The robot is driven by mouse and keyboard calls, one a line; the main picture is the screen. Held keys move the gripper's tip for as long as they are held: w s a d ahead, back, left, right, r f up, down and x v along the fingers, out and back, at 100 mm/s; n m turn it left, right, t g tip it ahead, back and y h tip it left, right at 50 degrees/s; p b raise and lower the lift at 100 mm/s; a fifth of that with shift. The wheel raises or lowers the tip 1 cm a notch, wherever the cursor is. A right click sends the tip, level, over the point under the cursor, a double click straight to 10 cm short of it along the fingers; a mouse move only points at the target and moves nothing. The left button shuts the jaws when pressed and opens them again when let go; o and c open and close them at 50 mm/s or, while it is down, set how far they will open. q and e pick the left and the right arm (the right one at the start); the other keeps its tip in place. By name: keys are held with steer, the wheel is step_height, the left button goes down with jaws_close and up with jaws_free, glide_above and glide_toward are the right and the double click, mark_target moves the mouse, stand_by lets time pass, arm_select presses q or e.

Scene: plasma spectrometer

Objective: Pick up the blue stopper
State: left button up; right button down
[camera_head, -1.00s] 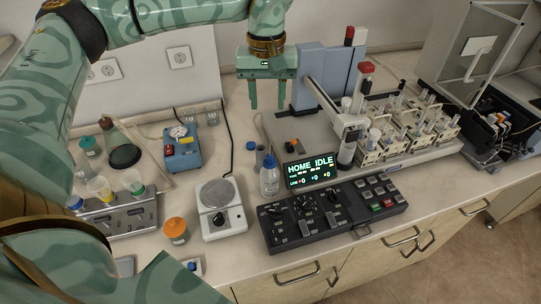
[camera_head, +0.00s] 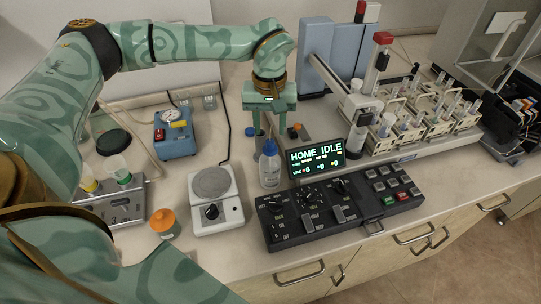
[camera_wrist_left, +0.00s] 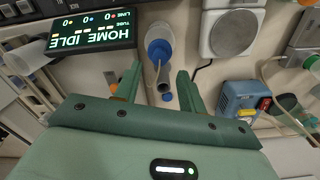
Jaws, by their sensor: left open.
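A small blue stopper (camera_head: 250,131) sits on the bench in the head view, just left of my left gripper's fingers. In the left wrist view the blue stopper (camera_wrist_left: 167,97) shows between the fingers, near the palm edge, beside a grey tube (camera_wrist_left: 162,83). My left gripper (camera_head: 270,131) points down, open and empty, above the bench behind the blue-capped wash bottle (camera_head: 269,170). In the left wrist view my left gripper (camera_wrist_left: 158,72) spans the tube and the stopper. The grey tube is partly hidden by a finger in the head view. My right gripper is not in view.
The lit display (camera_head: 316,157) and control panel (camera_head: 340,210) stand right of the bottle. A hotplate (camera_head: 215,200) is in front, and a blue pump box (camera_head: 175,134) is at left. A sampler with racks (camera_head: 420,120) fills the right.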

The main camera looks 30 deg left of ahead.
mark_target(270, 142)
arm_select(q)
step_height(270, 142, down, 6)
steer(key=shift+s+d+r+b, duration=0.1)
steer(key=shift+d+r+b, duration=0.1)
steer(key=shift+b, duration=0.2)
steer(key=c, duration=0.6)
steer(key=shift+c, duration=0.2)
steer(key=shift+r, duration=0.1)
step_height(270, 142, up, 18)
steer(key=p, duration=0.3)
